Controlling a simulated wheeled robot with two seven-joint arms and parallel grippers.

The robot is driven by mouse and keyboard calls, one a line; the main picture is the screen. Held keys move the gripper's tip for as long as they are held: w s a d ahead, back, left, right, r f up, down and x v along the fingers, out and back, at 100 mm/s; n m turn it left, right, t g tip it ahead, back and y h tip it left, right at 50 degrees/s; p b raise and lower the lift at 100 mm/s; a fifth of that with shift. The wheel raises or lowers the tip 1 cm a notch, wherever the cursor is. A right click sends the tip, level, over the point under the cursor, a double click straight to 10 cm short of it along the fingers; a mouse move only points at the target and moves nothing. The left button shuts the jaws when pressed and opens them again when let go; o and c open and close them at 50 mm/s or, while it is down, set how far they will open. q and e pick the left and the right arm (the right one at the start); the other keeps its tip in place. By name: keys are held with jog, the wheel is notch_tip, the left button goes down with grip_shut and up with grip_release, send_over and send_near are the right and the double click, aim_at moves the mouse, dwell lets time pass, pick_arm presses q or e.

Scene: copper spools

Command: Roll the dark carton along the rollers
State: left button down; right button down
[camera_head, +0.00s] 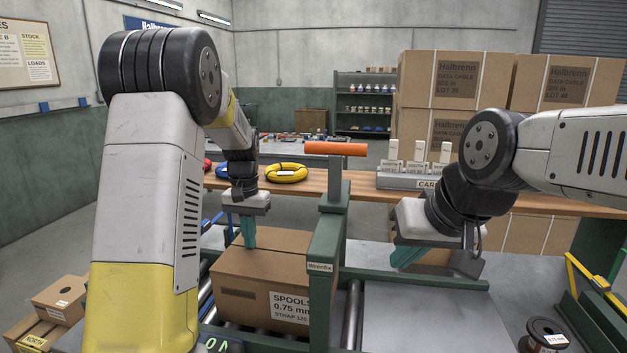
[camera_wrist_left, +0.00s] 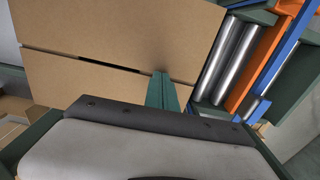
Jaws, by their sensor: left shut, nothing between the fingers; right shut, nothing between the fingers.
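A brown carton (camera_head: 250,262) with a white "SPOOLS 0.75 mm" label sits on the metal rollers (camera_head: 351,315), left of the green post marked "Wrenfix" (camera_head: 325,262). My right gripper (camera_head: 402,258) is shut and empty, right of the post.
An orange bar (camera_head: 336,149) tops the post. A wooden bench (camera_head: 310,180) with a yellow coil (camera_head: 286,172) stands behind. A dark spool (camera_head: 546,335) is at the lower right. Bare rollers (camera_wrist_left: 230,60) and a blue rail (camera_wrist_left: 290,55) show beside the carton.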

aim_at(232, 245)
pick_arm(q)
jog(key=shift+w+a+f, duration=0.15)
jog(key=shift+a+f, duration=0.05)
jog(key=shift+a, duration=1.1)
jog(key=shift+w+a+f, duration=0.15)
jog(key=shift+a, duration=1.15)
notch_tip(232, 245, up, 8)
jog(key=shift+w+r, duration=0.2)
